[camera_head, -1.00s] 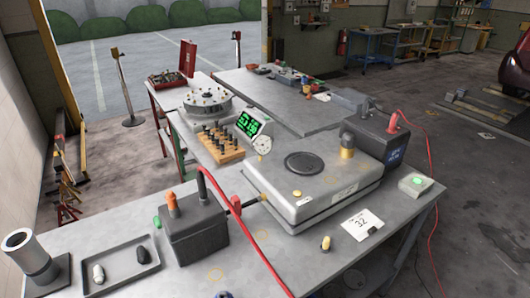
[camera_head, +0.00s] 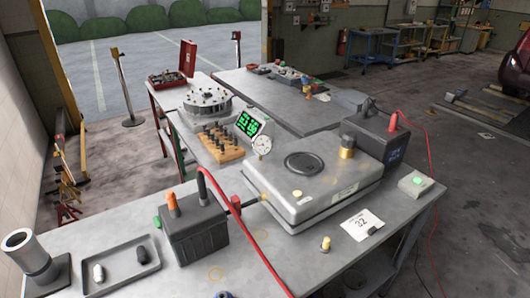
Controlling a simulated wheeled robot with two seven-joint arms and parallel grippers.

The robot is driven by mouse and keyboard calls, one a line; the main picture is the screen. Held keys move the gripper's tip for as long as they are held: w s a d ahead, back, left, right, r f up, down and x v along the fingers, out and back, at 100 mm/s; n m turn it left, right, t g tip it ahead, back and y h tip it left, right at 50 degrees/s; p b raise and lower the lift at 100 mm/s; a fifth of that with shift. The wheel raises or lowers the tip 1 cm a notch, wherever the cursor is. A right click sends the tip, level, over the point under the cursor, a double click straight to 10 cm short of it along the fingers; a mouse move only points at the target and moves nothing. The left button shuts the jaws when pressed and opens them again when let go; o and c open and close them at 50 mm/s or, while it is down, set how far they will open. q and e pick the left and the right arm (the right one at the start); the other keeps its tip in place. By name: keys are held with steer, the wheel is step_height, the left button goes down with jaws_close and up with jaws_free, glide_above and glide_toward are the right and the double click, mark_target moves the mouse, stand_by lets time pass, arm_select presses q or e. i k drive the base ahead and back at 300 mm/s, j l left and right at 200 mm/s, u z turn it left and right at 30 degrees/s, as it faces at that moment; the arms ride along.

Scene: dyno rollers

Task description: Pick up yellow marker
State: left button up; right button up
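A small yellow cylinder (camera_head: 326,243) stands on the grey metal table (camera_head: 290,262), in front of the flat grey box. It is probably the yellow marker, though it is too small to be sure. It stands apart from the white card with "32" to its right. Neither of my grippers shows clearly in the head view. A small dark blue piece is cut off at the bottom edge, and I cannot tell what it is.
A dark battery (camera_head: 193,232) with a red cable (camera_head: 247,232) stands left of the cylinder. The flat grey box (camera_head: 315,180) is behind it. A shallow tray (camera_head: 120,268) with small pieces lies left. The white card (camera_head: 362,224) lies right. Table front is mostly clear.

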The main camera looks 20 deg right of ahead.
mark_target(326, 248)
steer(key=l+z, duration=0.1)
steer(key=z, duration=1.15)
